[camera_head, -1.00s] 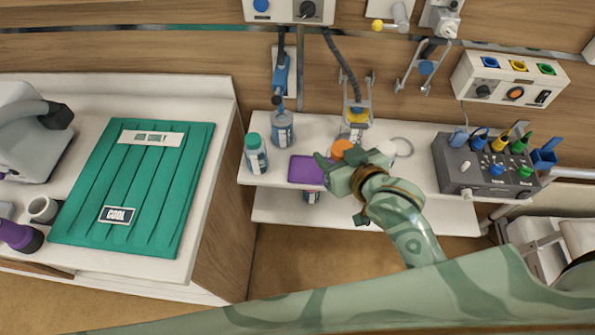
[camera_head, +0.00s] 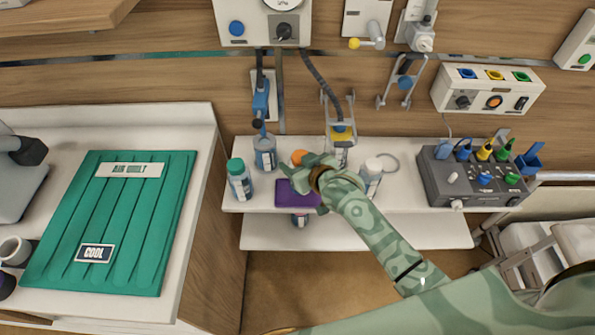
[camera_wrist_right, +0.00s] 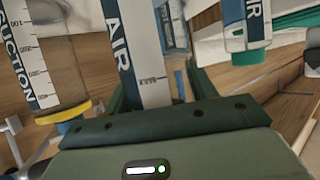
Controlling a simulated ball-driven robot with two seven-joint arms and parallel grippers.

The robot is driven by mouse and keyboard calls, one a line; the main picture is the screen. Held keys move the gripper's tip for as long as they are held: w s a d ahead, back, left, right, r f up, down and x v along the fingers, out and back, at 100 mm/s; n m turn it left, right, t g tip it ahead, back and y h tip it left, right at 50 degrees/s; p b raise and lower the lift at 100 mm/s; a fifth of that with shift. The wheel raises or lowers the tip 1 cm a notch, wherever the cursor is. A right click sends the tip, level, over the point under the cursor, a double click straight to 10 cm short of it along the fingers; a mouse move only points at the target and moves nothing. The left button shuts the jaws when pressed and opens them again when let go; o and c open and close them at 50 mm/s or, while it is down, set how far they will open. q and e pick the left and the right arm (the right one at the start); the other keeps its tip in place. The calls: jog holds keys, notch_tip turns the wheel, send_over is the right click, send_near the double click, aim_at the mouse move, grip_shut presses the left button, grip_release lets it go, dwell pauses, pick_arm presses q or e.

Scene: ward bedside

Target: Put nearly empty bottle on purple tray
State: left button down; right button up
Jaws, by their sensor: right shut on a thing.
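My right gripper (camera_head: 309,164) is shut on an orange-capped bottle (camera_head: 299,157), over or just behind the back edge of the purple tray (camera_head: 284,197). Whether the bottle touches the tray is hidden. In the right wrist view its white side with a dark "AIR" label (camera_wrist_right: 131,45) shows between the green fingers; its liquid level cannot be read. A teal-capped bottle (camera_head: 240,182) stands left of the tray and a white-capped bottle (camera_head: 371,178) stands right of my gripper. My left gripper is not in view.
A clear jar (camera_head: 265,154) and a yellow-collared jar (camera_head: 341,150) are at the shelf's back. A grey control box (camera_head: 475,180) stands at the right. Another bottle (camera_head: 299,220) is on the lower shelf. A teal panel (camera_head: 110,225) covers much of the left counter.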

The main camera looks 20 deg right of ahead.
notch_tip(320, 180, down, 3)
jog(key=shift+f+b, duration=0.1)
jog(key=shift+b, duration=0.25)
jog(key=o, duration=1)
jog(key=shift+o, duration=0.2)
